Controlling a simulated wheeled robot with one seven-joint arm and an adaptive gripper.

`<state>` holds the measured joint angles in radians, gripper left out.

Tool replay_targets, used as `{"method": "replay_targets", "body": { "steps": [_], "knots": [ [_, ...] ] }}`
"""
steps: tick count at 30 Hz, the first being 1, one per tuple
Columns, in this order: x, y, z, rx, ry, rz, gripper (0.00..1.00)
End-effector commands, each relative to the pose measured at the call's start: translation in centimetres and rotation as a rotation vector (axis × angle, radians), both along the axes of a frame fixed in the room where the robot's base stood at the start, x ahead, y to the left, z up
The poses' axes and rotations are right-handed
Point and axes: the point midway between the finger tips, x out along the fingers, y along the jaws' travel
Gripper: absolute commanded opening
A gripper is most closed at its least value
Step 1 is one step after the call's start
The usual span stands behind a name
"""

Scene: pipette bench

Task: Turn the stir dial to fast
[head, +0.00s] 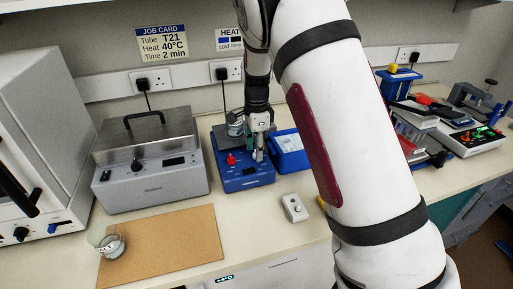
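A blue stirrer unit (243,183) stands on the bench in the head view, left of the middle. A small red knob (231,159) shows on its front left; I cannot read its markings or tell whether it is the stir dial. A glass vessel (235,124) sits at the back of the unit. My gripper (259,158) points down over the right part of the unit, to the right of the red knob. Its fingers are small and look close together; whether they are shut, or touching anything, is unclear. They hide part of the unit's right side.
A grey lidded bath (152,186) stands to the left, and a blue tray (291,150) close on the right. A white switch box (294,208) lies in front. My arm hides the bench's middle.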

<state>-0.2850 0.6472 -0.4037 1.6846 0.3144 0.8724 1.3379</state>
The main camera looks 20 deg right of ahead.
Motion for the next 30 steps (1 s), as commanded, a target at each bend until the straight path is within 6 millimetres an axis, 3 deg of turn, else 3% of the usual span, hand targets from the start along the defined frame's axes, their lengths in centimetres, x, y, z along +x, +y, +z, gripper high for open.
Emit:
{"method": "replay_targets", "body": {
  "steps": [11,24,30],
  "knots": [
    [0.0,0.0,0.7,0.001,0.000,0.002,0.41],
    [0.1,0.0,8.8,0.000,-0.003,0.001,0.41],
    [0.0,0.0,11.3,0.001,-0.001,0.001,0.41]
  ]
}}
